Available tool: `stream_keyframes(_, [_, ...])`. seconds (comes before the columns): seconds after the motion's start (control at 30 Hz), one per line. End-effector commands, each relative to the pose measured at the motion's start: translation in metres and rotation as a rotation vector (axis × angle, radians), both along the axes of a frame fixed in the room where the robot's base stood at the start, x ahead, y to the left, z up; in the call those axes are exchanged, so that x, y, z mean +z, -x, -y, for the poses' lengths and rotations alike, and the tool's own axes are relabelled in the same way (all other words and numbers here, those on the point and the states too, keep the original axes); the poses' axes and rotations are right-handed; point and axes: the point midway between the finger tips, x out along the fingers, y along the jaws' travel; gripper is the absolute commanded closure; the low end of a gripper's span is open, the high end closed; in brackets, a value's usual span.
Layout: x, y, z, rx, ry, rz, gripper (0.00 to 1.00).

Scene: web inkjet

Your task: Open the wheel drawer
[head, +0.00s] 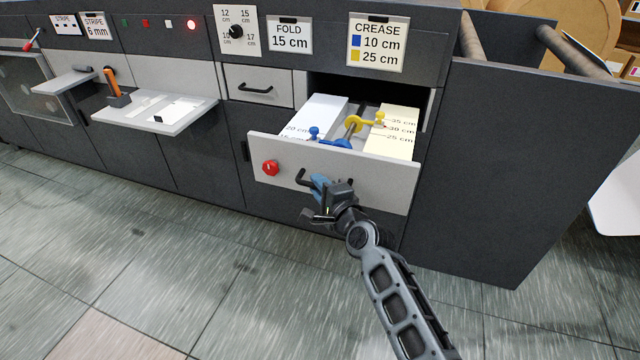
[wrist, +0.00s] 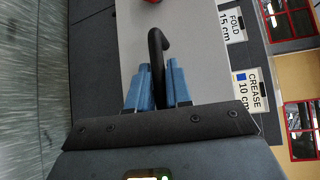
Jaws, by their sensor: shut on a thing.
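The wheel drawer (head: 350,173) is pulled out of the dark machine, with its light grey front facing me. Inside it are blue and yellow wheel parts (head: 354,127) between a white scale strip and a cream strip marked in cm. My gripper (head: 316,184) is at the drawer's black handle (head: 301,178), left of the front's middle. In the wrist view, the blue fingers (wrist: 158,88) stand on either side of the black handle (wrist: 156,50) and are shut on it. A red knob (head: 270,168) sits on the drawer front, left of the handle.
A smaller closed drawer (head: 258,86) with a black handle is up and left of the open one. A white shelf (head: 155,110) juts out farther left. A dark side panel (head: 510,160) stands to the right. The tiled floor (head: 200,270) in front is clear.

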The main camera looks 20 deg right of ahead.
Motion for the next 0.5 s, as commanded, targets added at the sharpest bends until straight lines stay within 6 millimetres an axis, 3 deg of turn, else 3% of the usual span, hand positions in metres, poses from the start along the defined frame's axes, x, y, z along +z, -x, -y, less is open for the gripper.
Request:
stream_keyframes(0.23, [-0.0009, -0.0002, 0.0007, -0.001, -0.001, -0.001, 1.00])
stream_keyframes(0.27, [-0.0009, -0.0002, 0.0007, -0.001, -0.001, -0.001, 0.79])
stream_keyframes(0.43, [-0.0005, -0.0003, 0.0005, -0.001, 0.000, -0.001, 0.63])
stream_keyframes(0.5, [-0.0003, -0.0003, 0.0004, -0.001, 0.000, -0.001, 0.62])
